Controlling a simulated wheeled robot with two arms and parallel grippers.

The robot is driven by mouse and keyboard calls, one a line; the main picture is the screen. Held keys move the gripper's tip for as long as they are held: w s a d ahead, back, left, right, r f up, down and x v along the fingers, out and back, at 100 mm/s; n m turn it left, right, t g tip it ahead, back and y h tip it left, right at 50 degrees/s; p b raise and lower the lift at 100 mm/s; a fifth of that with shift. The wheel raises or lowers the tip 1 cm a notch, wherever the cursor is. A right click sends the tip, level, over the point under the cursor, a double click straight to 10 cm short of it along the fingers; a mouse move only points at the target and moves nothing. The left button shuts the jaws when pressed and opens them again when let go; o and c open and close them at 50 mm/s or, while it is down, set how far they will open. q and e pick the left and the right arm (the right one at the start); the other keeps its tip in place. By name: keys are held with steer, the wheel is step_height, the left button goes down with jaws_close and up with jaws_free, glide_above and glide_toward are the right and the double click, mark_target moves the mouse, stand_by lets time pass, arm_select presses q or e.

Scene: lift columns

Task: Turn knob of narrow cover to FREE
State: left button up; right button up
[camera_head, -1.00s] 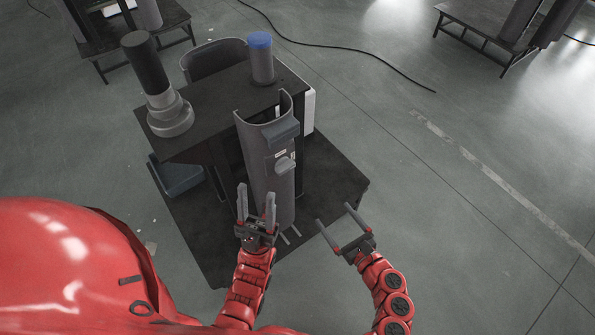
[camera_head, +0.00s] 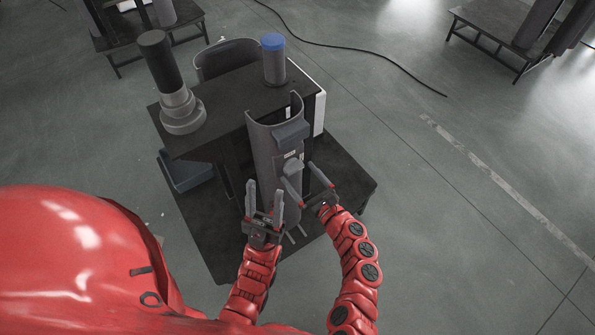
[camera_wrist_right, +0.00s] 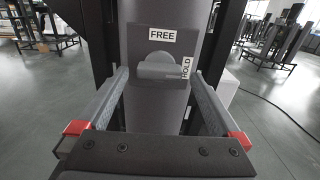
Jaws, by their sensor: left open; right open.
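The narrow cover (camera_head: 262,150) is a tall grey curved shell standing upright at the front of the dark stand. Its grey knob (camera_head: 293,167) sits on its front face. In the right wrist view the knob (camera_wrist_right: 158,70) lies roughly level, below a FREE label and left of a sideways HOLD label. My right gripper (camera_head: 297,171) is open, its fingers pointing at the cover on either side of the knob; contact is not visible. In the wrist view its fingertips (camera_wrist_right: 160,74) frame the knob. My left gripper (camera_head: 265,182) is open and empty before the cover's lower part.
A black-and-grey column (camera_head: 170,85) and a blue-capped cylinder (camera_head: 274,62) stand on the dark tabletop (camera_head: 225,105). Another curved grey shell (camera_head: 225,58) is behind it. A blue-grey bin (camera_head: 188,172) is at the left.

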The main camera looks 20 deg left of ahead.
steer(key=shift+x, duration=1)
steer(key=c, duration=1.3)
steer(key=n+b, duration=1.5)
steer(key=n, duration=0.3)
steer(key=shift+f, duration=0.15)
steer(key=shift+b, duration=0.3)
